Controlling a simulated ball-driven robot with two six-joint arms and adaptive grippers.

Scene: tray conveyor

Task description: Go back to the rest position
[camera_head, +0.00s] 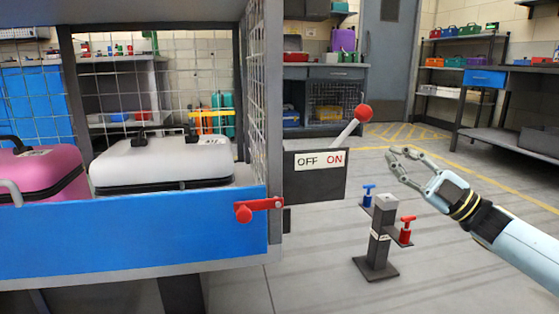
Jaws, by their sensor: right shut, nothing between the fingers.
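My right gripper (397,164) is at the right of the view, its arm coming in from the right edge. Its fingers are shut with nothing between them, and they point left. It is held above the floor, right of the OFF/ON switch box (314,176) and apart from it. The box's lever (348,132) has a red ball knob and leans to the right, toward the ON side. My left gripper does not show.
A caged conveyor with a blue side panel (130,243) fills the left; a white case (165,164) and a pink case (48,172) sit there. A red latch (258,208) sticks out at its corner. A post (378,240) with blue and red handles stands below my gripper. Floor behind is open.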

